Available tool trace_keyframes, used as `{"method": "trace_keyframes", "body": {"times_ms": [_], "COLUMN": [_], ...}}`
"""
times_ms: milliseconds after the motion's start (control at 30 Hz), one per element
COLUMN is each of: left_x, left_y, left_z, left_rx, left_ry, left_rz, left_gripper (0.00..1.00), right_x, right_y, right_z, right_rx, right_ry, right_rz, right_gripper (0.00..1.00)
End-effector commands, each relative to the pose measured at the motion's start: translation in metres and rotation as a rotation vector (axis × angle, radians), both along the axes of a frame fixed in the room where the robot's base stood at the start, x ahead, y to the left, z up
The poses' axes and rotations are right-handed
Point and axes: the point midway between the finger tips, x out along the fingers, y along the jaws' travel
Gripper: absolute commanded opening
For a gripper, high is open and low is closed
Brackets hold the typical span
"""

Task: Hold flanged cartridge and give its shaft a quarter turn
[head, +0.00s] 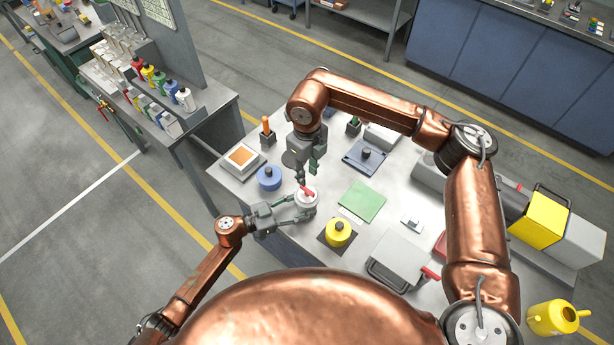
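The flanged cartridge (308,203) is a small white round part with a red piece (308,191) on top, standing on the bench left of centre. My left gripper (304,204) reaches it from the left, with one finger on each side, and looks shut on it. My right gripper (308,176) points down right above the red piece. Its fingertips are close to the red piece; whether they touch it or grip it is too small to tell. The shaft itself is not clearly seen behind the gripper and the red piece.
A blue round part (269,178) and an orange-topped box (241,159) stand to the left. A yellow round part (338,233) on a dark plate and a green mat (362,201) lie to the right. A grey case (400,259) is near the front edge.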

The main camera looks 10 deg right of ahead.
Motion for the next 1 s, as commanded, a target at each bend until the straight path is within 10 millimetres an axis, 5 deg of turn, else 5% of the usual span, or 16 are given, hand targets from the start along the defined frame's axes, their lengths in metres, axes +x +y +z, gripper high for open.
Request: {"method": "trace_keyframes", "body": {"times_ms": [233, 267, 533, 833, 1000], "left_x": [0.0, 0.0, 0.0, 0.0, -0.006], "left_y": [0.0, 0.0, 0.0, 0.002, 0.02], "left_z": [0.0, 0.0, 0.0, 0.0, 0.001], "left_rx": [-0.001, -0.001, 0.0, 0.0, 0.002], "left_ry": [0.0, 0.0, 0.0, 0.0, 0.001], "left_rz": [-0.001, -0.001, 0.0, 0.0, 0.0], "left_gripper": [0.33, 0.49, 0.67, 0.67, 0.67], "right_x": [0.0, 0.0, 0.0, 0.0, 0.0], "right_y": [0.0, 0.0, 0.0, 0.0, 0.0], "right_z": [0.001, 0.001, 0.001, 0.001, 0.001], "right_rx": [0.0, 0.0, 0.0, 0.0, 0.0], "right_ry": [0.0, 0.0, 0.0, 0.0, 0.0], "right_rz": [0.0, 0.0, 0.0, 0.0, 0.0], "right_gripper": [0.27, 0.27, 0.27, 0.27, 0.27]}}
